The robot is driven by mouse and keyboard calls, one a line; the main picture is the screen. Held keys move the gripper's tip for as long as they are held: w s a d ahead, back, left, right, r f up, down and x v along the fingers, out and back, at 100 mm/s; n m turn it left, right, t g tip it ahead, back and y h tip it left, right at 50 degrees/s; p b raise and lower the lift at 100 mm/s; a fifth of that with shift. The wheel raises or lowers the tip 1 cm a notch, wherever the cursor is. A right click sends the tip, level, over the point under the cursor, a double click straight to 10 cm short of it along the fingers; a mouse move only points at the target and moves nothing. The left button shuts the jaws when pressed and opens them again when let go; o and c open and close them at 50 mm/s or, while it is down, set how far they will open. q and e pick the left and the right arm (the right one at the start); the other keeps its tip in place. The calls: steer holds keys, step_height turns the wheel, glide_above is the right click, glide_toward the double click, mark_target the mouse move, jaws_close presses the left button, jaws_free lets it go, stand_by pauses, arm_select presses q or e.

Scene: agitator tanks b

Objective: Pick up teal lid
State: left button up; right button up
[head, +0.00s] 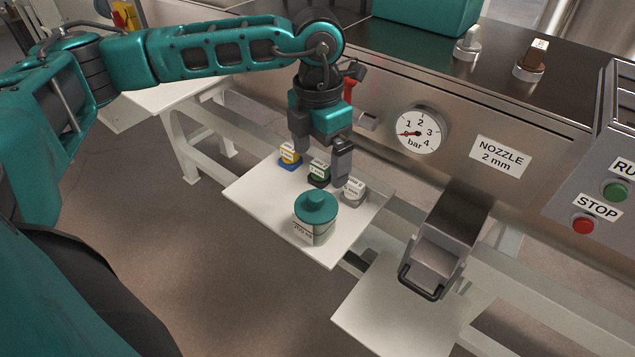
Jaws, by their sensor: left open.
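The teal lid (316,206), with a round knob on top, sits on a grey jar (311,233) whose label seems to read 200 ml. The jar stands upright near the front of a white shelf (258,197). My left gripper (321,160) is open and points down, above and behind the lid in the picture. Its fingers are apart from the lid, over a row of small labelled containers. Nothing is between the fingers that I can make out. My right gripper is not in view.
A metal box with a dark handle (434,263) juts out at the right. The machine panel with a gauge (417,130) rises behind.

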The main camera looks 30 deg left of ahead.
mark_target(315, 195)
arm_select(q)
steer(key=f, duration=0.4)
steer(key=a+f, duration=0.1)
steer(key=f, duration=0.7)
steer(key=shift+w+a+f, duration=0.2)
steer(key=shift+w+f, duration=0.05)
steer(key=shift+w, duration=0.05)
steer(key=shift+c, duration=0.3)
steer(key=c, duration=0.6)
steer(key=shift+c, duration=0.3)
steer(key=shift+r, duration=0.15)
step_height(315, 195, up, 20)
steer(key=shift+p, duration=0.35)
